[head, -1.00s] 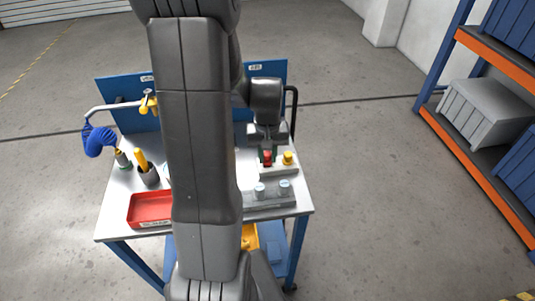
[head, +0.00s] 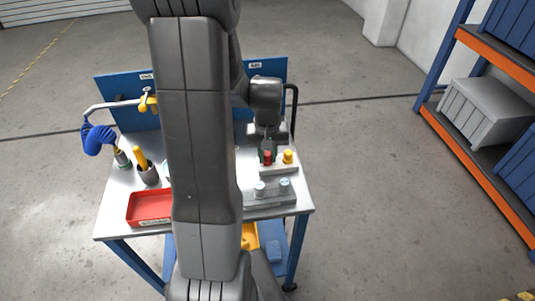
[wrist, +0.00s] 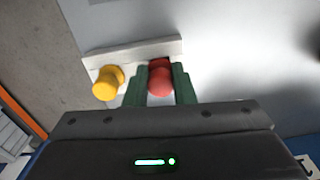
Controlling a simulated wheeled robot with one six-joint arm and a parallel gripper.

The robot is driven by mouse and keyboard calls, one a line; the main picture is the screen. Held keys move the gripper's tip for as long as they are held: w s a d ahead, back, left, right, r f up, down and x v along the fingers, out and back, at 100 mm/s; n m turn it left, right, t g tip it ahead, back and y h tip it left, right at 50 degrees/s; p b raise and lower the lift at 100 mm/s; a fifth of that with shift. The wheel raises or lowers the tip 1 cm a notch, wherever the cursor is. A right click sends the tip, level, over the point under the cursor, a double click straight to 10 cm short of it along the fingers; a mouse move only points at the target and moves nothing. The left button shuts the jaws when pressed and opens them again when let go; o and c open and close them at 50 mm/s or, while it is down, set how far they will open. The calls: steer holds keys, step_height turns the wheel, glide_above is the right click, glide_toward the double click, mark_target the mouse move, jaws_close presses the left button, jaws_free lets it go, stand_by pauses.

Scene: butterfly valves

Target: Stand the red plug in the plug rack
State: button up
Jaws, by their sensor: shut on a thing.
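The red plug (head: 267,157) is between the fingers of my gripper (head: 267,149), at the white plug rack (head: 280,168) on the right part of the bench. In the wrist view my gripper (wrist: 159,88) has its green fingers on both sides of the red plug (wrist: 160,82), shut on it. The plug stands about upright over the left position of the rack (wrist: 135,53). The plug's lower end is hidden, so I cannot tell how deep it sits. A yellow plug (head: 288,157) stands in the rack beside it.
A grey block with pale-capped pieces (head: 272,196) lies in front of the rack. My arm hides the bench's middle.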

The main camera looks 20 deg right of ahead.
steer(key=shift+f, duration=0.2)
steer(key=o, duration=1.5)
steer(key=shift+r, duration=0.1)
steer(key=shift+r+p, duration=2.75)
steer(key=shift+r, duration=0.95)
steer(key=shift+f, duration=0.1)
steer(key=shift+f+b, duration=2.65)
steer(key=shift+f, duration=0.75)
